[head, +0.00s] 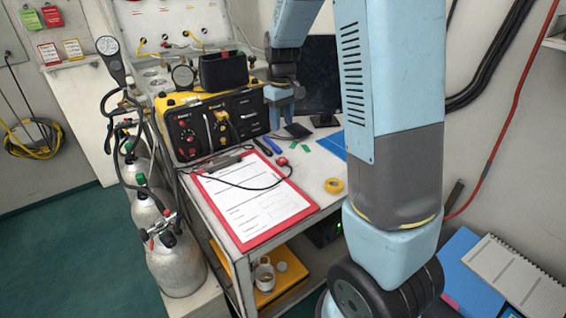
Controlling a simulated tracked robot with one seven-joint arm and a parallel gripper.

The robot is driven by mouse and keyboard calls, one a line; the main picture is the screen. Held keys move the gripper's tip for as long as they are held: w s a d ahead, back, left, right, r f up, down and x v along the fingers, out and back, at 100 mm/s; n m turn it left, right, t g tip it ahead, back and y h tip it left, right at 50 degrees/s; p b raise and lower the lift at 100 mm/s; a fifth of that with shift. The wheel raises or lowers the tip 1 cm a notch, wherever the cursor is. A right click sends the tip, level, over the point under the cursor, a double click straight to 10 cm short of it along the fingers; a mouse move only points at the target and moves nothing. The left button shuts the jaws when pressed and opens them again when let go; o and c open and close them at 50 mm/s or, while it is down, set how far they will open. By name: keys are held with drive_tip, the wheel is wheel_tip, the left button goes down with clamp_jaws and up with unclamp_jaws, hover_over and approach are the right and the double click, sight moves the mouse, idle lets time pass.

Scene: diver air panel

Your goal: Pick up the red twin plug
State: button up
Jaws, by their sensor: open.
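The red twin plug (282,161) is a small red piece at the end of a thin black cable. It lies on the table just past the upper right corner of the red clipboard (250,236). The cable (236,184) loops over the clipboard's paper from the yellow-and-black air panel (214,125). My gripper (277,118) is behind the plug in the picture, beside the panel's right end. It is small and partly hard to make out, open, and apart from the plug.
A yellow tape roll (334,186), green pieces (303,145) and a dark flat item (297,130) lie near the plug. A black monitor (319,75) stands behind. Gas cylinders (174,262) stand at the left. My arm hides the table's right side.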

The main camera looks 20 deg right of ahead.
sight(282, 160)
wheel_tip(282, 160, down, 14)
drive_tip(key=shift+r, duration=0.15)
idle(0.6)
clamp_jaws()
drive_tip(key=shift+r, duration=0.1)
idle(0.3)
